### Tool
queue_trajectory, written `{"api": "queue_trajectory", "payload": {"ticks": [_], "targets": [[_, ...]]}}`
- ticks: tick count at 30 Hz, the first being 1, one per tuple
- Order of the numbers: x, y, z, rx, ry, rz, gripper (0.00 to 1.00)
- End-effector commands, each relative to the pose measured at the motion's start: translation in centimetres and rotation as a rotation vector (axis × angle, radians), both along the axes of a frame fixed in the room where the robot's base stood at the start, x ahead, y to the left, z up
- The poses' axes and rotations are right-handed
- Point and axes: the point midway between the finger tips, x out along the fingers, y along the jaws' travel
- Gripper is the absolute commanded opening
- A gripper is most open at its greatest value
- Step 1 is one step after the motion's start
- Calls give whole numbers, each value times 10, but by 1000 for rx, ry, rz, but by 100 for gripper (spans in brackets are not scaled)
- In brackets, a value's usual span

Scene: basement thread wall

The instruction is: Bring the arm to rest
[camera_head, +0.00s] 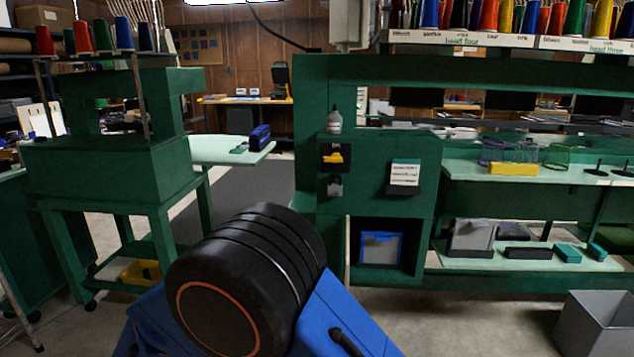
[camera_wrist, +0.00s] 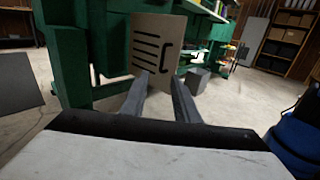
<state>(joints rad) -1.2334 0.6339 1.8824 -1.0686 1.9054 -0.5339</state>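My gripper (camera_wrist: 161,76) shows in the wrist view with its two grey fingers apart, pointing away over the floor. No object shows clamped between the fingers. A beige board with black lines (camera_wrist: 157,43) stands just beyond the fingertips; I cannot tell what it is fixed to. In the head view my arm shows as a large black joint with an orange ring and blue links at the lower middle. My gripper is not visible in the head view.
A green workbench (camera_head: 480,208) with shelves and thread cones stands at the right. A green machine stand (camera_head: 110,170) is at the left. A grey bin (camera_head: 596,325) stands on the floor at the lower right. A dark mat (camera_head: 240,178) lies in the aisle between.

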Motion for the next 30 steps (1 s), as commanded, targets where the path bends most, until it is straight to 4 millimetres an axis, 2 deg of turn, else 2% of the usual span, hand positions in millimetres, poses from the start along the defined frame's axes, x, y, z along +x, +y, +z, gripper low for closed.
{"api": "queue_trajectory", "payload": {"ticks": [8, 17, 20, 23, 30], "targets": [[11, -25, 10, 55, 10, -48, 28], [25, -72, 27, 161, 21, -137, 28], [30, -94, 34, 214, 25, -181, 28], [35, -126, 43, 288, 24, -242, 28], [34, -210, 64, 507, 4, -416, 28]]}}
